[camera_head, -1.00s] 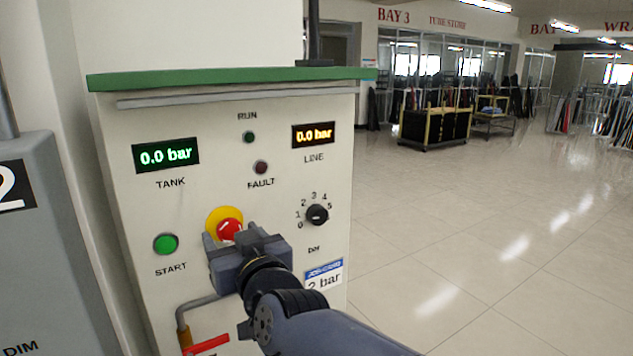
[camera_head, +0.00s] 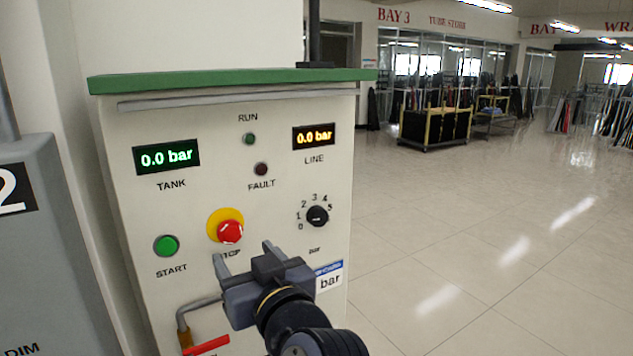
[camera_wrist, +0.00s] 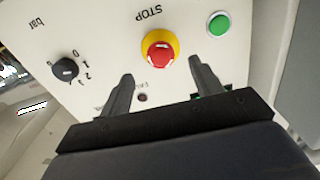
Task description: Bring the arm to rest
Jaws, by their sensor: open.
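My gripper (camera_head: 243,257) is in front of the control panel (camera_head: 205,108), just below the red stop button (camera_head: 230,232) with its yellow collar. Its two fingers are spread apart with nothing between them. In the wrist view my gripper (camera_wrist: 160,75) faces the panel, and the stop button (camera_wrist: 159,55) shows beyond the gap between the fingers, apart from them. The green start button (camera_head: 166,245) is to the left, and the black pressure knob (camera_head: 317,215) is to the right. My gripper hides part of the STOP label and the blue-and-white label.
The TANK display (camera_head: 166,156) and LINE display (camera_head: 314,136) both read 0.0 bar. A pipe with a red lever (camera_head: 206,346) is at the lower left. A grey cabinet (camera_head: 45,250) stands at left. Open tiled floor (camera_head: 470,220) lies to the right, with carts (camera_head: 435,125) far back.

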